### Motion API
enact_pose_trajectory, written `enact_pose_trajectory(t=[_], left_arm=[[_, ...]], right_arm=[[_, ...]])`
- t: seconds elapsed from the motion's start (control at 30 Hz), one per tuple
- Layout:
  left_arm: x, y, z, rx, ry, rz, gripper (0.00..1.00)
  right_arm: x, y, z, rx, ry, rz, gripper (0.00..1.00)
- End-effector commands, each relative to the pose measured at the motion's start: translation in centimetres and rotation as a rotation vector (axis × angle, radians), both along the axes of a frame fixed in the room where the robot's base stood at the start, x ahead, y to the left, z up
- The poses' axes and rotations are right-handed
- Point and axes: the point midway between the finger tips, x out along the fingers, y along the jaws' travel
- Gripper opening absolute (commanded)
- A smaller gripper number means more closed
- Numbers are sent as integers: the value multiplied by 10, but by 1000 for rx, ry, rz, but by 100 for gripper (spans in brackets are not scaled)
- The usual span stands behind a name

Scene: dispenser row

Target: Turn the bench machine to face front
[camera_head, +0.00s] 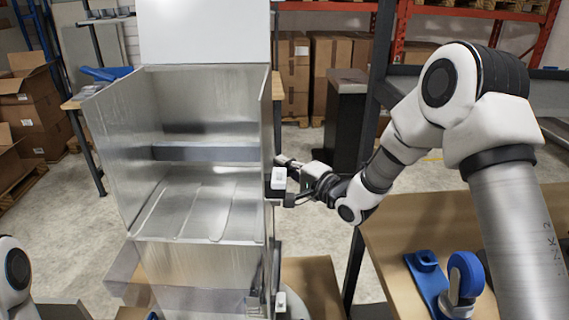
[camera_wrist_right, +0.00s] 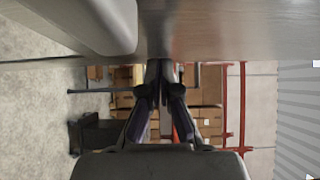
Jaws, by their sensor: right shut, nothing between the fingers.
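The bench machine is a tall, silvery metal cabinet (camera_head: 100,120) in the middle of the head view. Its open front shows a cross bar and a ridged shelf inside, and a white panel stands on top. My right gripper (camera_head: 292,166) is beside the machine's right wall, near a small white fitting. In the right wrist view its fingers (camera_wrist_right: 159,72) are together and empty, with a smooth metal surface (camera_wrist_right: 215,30) close by along the top. I cannot tell whether the fingers touch it. My left gripper is out of view; only part of the left arm shows at lower left.
A wooden worktop (camera_head: 400,235) at right carries a blue part (camera_head: 427,283) and a blue wheel (camera_head: 466,275). A dark bin (camera_head: 347,120) stands behind the gripper. Cardboard boxes (camera_head: 35,105) are at left. Open floor lies between.

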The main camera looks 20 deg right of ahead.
Motion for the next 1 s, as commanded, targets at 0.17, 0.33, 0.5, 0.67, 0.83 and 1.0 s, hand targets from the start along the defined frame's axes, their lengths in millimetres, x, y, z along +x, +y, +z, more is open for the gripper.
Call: enact_pose_trajectory(t=[0.17, 0.33, 0.5, 0.67, 0.83, 1.0], left_arm=[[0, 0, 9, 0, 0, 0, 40], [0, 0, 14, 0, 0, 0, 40], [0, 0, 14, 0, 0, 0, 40], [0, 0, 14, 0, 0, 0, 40], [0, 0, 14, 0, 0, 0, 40], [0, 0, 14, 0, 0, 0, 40]], right_arm=[[15, 9, 5, 8, -10, 111, 0], [26, 17, 2, -1, -3, 226, 0], [27, 18, 0, -2, 0, 246, 0], [26, 19, 0, -3, -1, 246, 0], [20, 12, 0, 0, 2, 243, 0], [-7, -12, 1, 6, 0, 237, 0]])
